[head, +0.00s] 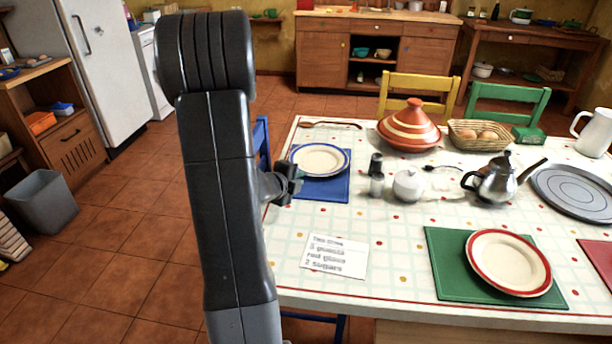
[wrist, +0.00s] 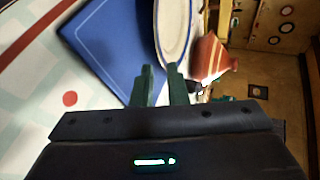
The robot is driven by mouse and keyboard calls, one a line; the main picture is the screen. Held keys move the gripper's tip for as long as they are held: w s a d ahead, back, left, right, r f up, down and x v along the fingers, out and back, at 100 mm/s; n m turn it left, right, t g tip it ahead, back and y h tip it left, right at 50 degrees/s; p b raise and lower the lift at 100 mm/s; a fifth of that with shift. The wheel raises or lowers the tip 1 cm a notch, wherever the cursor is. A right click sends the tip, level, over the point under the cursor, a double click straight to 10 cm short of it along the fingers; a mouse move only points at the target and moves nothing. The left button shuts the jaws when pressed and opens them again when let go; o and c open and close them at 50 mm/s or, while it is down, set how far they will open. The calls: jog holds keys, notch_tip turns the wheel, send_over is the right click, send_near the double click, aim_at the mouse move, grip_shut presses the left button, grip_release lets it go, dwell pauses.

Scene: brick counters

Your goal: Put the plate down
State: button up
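The plate (head: 320,159) is white with a blue rim. In the head view it is over the blue mat (head: 318,189) at the table's left side, looking nearly level. My gripper (head: 290,184) is at the plate's near left edge. In the wrist view the two green fingers (wrist: 164,84) are close together, with the plate's rim (wrist: 172,52) at their tips, apparently between them. A dark shadow lies on the blue mat (wrist: 110,45) beside the plate. I cannot tell whether the plate's underside touches the mat.
A pepper mill (head: 376,165), a shaker, a sugar bowl (head: 408,185) and a tagine (head: 409,130) stand right of the plate. A note card (head: 335,256) lies nearer. A red-rimmed plate (head: 508,262) sits on a green mat (head: 450,265). A wooden spoon (head: 330,124) lies behind.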

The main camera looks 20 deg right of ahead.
jog(key=v, duration=0.5)
